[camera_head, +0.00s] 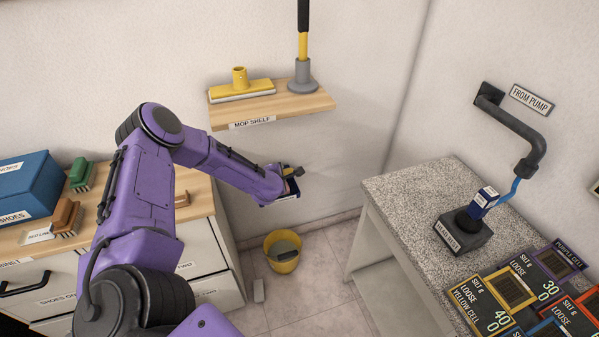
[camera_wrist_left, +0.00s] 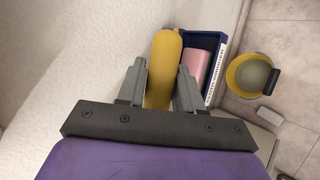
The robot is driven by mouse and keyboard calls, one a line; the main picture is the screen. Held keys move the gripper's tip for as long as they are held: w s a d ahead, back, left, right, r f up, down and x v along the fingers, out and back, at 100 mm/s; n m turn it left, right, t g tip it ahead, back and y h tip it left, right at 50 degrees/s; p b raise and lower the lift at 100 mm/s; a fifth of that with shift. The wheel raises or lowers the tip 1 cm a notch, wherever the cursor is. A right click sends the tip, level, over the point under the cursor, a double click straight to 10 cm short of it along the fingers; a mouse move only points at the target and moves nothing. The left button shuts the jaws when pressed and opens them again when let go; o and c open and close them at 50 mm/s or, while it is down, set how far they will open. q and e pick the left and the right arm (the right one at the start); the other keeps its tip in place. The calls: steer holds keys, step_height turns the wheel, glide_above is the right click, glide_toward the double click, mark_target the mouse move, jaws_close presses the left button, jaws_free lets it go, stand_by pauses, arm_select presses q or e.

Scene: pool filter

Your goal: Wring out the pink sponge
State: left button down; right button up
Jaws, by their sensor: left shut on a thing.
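In the left wrist view a pink block, which looks like the pink sponge (camera_wrist_left: 200,68), lies in a dark blue tray (camera_wrist_left: 213,44) with a white lettered edge. My left gripper (camera_wrist_left: 160,88) is shut on a rounded yellow handle (camera_wrist_left: 165,55) beside the tray. Whether handle and tray are joined is hidden. In the head view my left gripper (camera_head: 284,176) is out below the mop shelf, with the tray (camera_head: 291,188) partly showing at it. The sponge cannot be made out there. My right gripper is not in view.
A yellow bucket (camera_head: 283,262) with something grey in it stands on the floor below. The mop shelf (camera_head: 270,107) holds a yellow mop head (camera_head: 240,90) and a grey-based pole (camera_head: 303,78). A cabinet (camera_head: 205,262) is left; a speckled counter (camera_head: 415,195) is right.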

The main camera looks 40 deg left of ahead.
arm_select(q)
steer(key=w+a+r+b, duration=0.1)
steer(key=w+a+r, duration=0.3)
steer(key=a, duration=0.4)
steer(key=shift+w+a+r, duration=0.25)
steer(key=shift+w+r, duration=0.1)
steer(key=shift+r, duration=0.5)
steer(key=c, duration=0.8)
jaws_free()
steer(key=shift+f, duration=0.1)
steer(key=shift+c, duration=0.2)
steer(key=shift+w+f, duration=0.1)
steer(key=shift+w+d, duration=0.1)
steer(key=shift+w, duration=0.05)
